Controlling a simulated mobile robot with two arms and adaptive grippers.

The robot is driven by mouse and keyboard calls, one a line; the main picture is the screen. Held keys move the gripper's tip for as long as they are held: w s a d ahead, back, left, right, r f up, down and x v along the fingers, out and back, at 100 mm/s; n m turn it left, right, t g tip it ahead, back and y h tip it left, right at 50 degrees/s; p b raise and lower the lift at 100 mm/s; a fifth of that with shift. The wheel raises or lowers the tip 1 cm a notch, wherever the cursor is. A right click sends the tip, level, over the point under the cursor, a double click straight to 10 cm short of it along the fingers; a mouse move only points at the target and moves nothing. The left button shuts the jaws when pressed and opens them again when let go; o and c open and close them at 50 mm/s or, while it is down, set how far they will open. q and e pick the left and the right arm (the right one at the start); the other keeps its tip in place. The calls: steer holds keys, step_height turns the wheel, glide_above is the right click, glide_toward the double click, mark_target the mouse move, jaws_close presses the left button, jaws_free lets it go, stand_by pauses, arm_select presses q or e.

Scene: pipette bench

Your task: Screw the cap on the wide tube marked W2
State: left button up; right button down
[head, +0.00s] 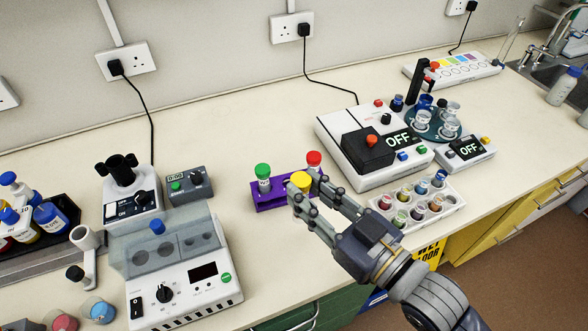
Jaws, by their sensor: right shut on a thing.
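A purple rack (268,201) stands in the middle of the bench. A tube with a green cap (263,171) stands upright at its left end. A red cap (314,158) shows at the back right of the rack. A yellow cap (300,180) is at the front, between the fingers of my right gripper (305,191). My right gripper is shut on the yellow cap, at the rack. The fingers hide most of what is under the cap. The W2 mark is too small to read. My left gripper is not in view.
A white rack of small coloured vials (458,204) stands just right of my right gripper. Behind it are a white device with a black block (367,149) and a round blue stand (430,134). A lidded machine (190,290) stands at left. The bench behind the purple rack is clear.

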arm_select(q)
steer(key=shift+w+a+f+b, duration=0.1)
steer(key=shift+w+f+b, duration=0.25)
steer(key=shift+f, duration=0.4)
arm_select(e)
steer(key=w+a+f, duration=0.1)
steer(key=w+a, duration=0.1)
steer(key=w, duration=1.1)
steer(key=shift+w+f, duration=0.15)
steer(key=shift+w, duration=0.1)
steer(key=shift+a, duration=0.1)
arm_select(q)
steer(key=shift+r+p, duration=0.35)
arm_select(e)
step_height(320, 180, down, 4)
steer(key=shift+r, duration=0.25)
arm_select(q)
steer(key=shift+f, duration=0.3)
arm_select(e)
steer(key=shift+f, duration=0.65)
